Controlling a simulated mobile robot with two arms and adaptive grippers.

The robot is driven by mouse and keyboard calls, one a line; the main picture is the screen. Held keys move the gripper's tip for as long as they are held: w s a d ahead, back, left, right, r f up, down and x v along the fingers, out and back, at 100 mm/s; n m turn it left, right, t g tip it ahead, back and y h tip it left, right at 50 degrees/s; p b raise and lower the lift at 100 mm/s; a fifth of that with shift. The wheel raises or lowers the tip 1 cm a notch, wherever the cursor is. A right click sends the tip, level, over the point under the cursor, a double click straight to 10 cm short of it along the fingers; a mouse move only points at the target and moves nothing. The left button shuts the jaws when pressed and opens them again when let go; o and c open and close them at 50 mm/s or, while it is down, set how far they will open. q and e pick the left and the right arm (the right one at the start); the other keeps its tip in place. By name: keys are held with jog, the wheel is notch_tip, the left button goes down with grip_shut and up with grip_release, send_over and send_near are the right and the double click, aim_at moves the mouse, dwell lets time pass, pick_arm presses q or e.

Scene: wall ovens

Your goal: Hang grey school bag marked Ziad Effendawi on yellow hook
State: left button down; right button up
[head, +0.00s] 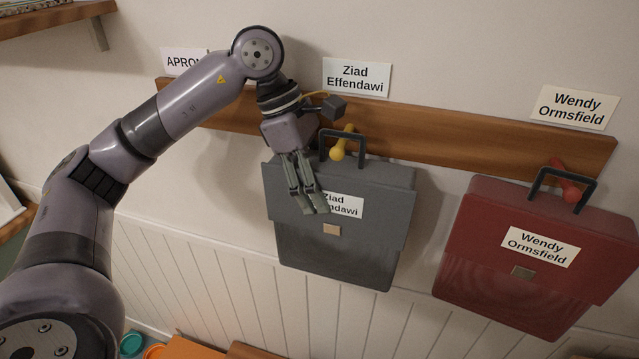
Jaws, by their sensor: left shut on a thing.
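The grey school bag (345,255) hangs in front of the wall, with its handle at the yellow hook (338,153). The hook's knob shows inside the handle loop, and the handle's top bar crosses the peg. The bag is slightly tilted in the picture. Its white label, partly covered by my fingers, shows "Ziad" and the end of "Effendawi". My left gripper (309,208) reaches down over the bag's upper left front. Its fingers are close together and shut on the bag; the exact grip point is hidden. My right gripper is not in view.
A wooden rail (460,135) runs along the wall. The Ziad Effendawi sign (356,77) is above the yellow hook. To the right, a red bag (530,265) marked Wendy Ormsfield hangs on a red hook (568,187). A wooden shelf (50,18) is at upper left.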

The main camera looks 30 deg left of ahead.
pick_arm(q)
jog(key=c, duration=0.9)
grip_release()
jog(key=shift+c, duration=0.2)
jog(key=o, duration=0.5)
jog(key=shift+s+r, duration=0.1)
jog(key=shift+r, duration=0.2)
jog(key=v, duration=1.1)
jog(key=shift+s+r, duration=0.3)
jog(key=shift+r, duration=0.1)
